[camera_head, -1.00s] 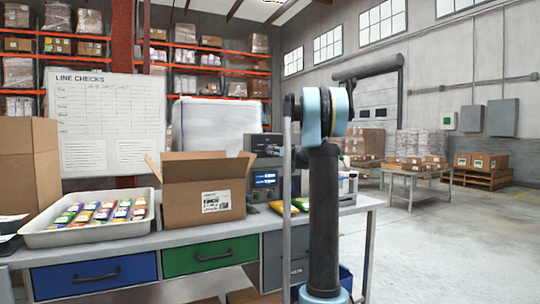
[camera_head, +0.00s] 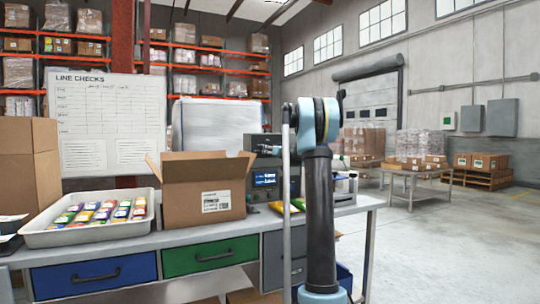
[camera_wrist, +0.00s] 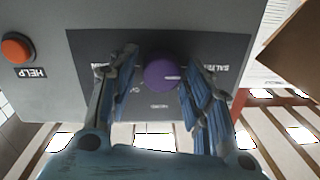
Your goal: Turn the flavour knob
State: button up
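The round purple flavour knob (camera_wrist: 162,72) sits on a dark panel plate (camera_wrist: 160,42) in the wrist view, with a short pale mark on its right side. A label that seems to begin "SALTE" is to its right; the other printing is partly hidden or too small to read. My gripper (camera_wrist: 163,78) is open, with one finger on each side of the knob and a visible gap to it on both sides. In the head view, a grey machine with a lit screen (camera_head: 265,180) stands on the bench, partly behind my arm. The knob and gripper are hidden there.
A red-orange button (camera_wrist: 17,48) marked HELP is at the left of the panel. On the bench (camera_head: 200,235) are an open carton (camera_head: 195,205) and a tray (camera_head: 85,237) of colourful packets. A carton edge (camera_wrist: 295,50) shows at the right of the wrist view.

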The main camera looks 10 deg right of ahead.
jog(key=c, duration=0.6)
jog(key=shift+o, duration=0.2)
jog(key=shift+m, duration=0.5)
jog(key=m, duration=0.9)
jog(key=m+h, duration=0.1)
jog(key=m, duration=1.6)
jog(key=shift+s+f+m+t, duration=0.1)
jog(key=shift+f+m+t, duration=0.2)
jog(key=shift+f+t, duration=0.1)
jog(key=shift+a, duration=0.1)
